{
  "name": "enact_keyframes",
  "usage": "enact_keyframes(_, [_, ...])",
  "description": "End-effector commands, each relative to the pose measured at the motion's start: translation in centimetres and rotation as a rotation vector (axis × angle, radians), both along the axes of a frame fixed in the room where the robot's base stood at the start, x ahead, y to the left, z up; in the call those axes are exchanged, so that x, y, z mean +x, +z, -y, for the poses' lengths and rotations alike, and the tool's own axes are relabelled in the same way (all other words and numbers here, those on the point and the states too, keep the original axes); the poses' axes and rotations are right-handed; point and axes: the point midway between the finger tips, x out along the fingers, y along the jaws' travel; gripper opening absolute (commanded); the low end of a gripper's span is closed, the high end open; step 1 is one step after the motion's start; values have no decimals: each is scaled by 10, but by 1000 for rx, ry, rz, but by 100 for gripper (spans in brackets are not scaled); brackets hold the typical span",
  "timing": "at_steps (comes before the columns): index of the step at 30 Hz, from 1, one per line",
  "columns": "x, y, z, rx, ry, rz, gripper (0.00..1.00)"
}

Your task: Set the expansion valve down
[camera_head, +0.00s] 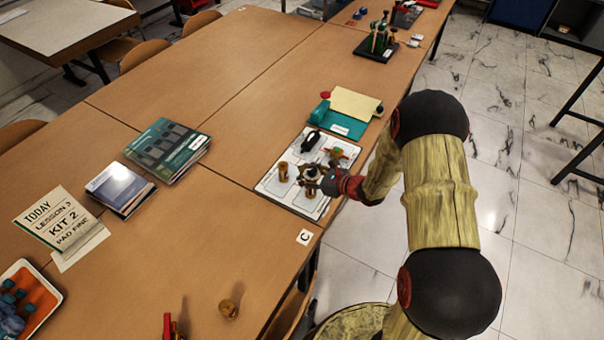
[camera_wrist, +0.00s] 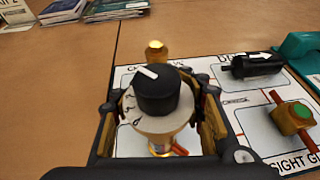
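The expansion valve (camera_wrist: 158,103) has a black knob with a white pointer, a pale numbered dial and a brass body. In the wrist view it stands upright between the two fingers of my gripper (camera_wrist: 160,115), which close in on both sides of the dial. In the head view my gripper (camera_head: 322,181) is low over the near part of the white labelled board (camera_head: 271,186), with the valve (camera_head: 311,172) at its tip. The valve's underside is hidden, so I cannot tell whether it touches the board.
On the board are a black drier (camera_wrist: 256,65), a sight glass with a green top (camera_wrist: 293,117) and a brass part (camera_wrist: 155,51). Books (camera_head: 167,150) are to the left. The table between books and board is clear.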

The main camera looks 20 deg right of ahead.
Motion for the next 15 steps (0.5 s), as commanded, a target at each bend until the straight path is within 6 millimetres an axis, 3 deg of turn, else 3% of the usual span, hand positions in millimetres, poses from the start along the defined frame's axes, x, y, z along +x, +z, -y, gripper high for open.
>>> enact_keyframes(11, [0,0,0,0,0,0,57])
enact_keyframes(15, [0,0,0,0,0,0,58])
